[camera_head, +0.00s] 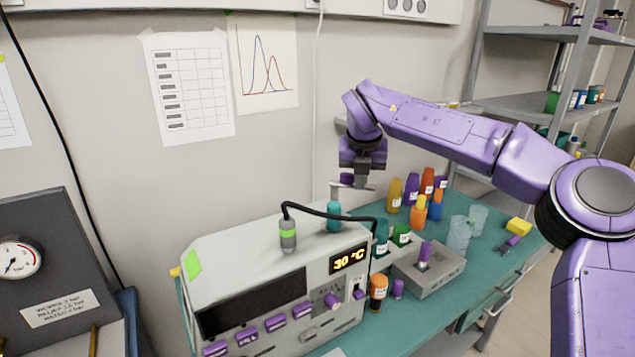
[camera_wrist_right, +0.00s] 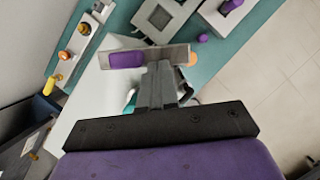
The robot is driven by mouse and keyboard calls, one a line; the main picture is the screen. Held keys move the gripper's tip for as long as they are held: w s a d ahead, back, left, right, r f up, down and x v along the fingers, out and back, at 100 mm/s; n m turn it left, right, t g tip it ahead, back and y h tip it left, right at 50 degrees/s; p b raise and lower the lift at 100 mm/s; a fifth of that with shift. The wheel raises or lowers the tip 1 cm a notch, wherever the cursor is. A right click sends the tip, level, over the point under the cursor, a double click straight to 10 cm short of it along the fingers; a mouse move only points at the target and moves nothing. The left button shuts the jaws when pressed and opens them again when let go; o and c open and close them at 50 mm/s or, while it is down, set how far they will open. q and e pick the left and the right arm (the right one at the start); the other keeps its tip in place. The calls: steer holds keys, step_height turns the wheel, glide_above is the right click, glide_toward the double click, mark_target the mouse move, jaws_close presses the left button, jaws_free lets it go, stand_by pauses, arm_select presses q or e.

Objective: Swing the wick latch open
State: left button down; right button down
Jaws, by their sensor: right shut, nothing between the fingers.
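The classifier (camera_head: 260,257) is a pale bench unit with a dark window, a 30 °C display (camera_head: 349,260) and several purple knobs and levers on its front. I cannot tell which part is the wick latch. My right gripper (camera_head: 356,184) is shut and empty, pointing down above the unit's back right. In the wrist view my right gripper (camera_wrist_right: 160,62) is over the unit, with a purple piece (camera_wrist_right: 125,60) beside it. My left gripper is out of view.
Teal, green and orange bottles (camera_head: 378,292) stand right of the unit, near a grey block (camera_head: 430,268) with a purple-topped vial. Several coloured bottles (camera_head: 412,190) and clear cups (camera_head: 459,232) are behind. A gauge panel (camera_head: 50,265) is at left.

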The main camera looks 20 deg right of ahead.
steer(key=shift+w+d, duration=0.1)
steer(key=shift+d, duration=0.05)
stand_by(0.5)
steer(key=s+a+b, duration=0.1)
steer(key=s+a+f+b, duration=0.1)
steer(key=shift+s+a+b, duration=0.1)
steer(key=shift+s+b, duration=0.2)
steer(key=shift+s, duration=0.05)
steer(key=d+v, duration=0.1)
steer(key=v, duration=1)
steer(key=shift+s, duration=0.4)
steer(key=shift+w+a, duration=0.1)
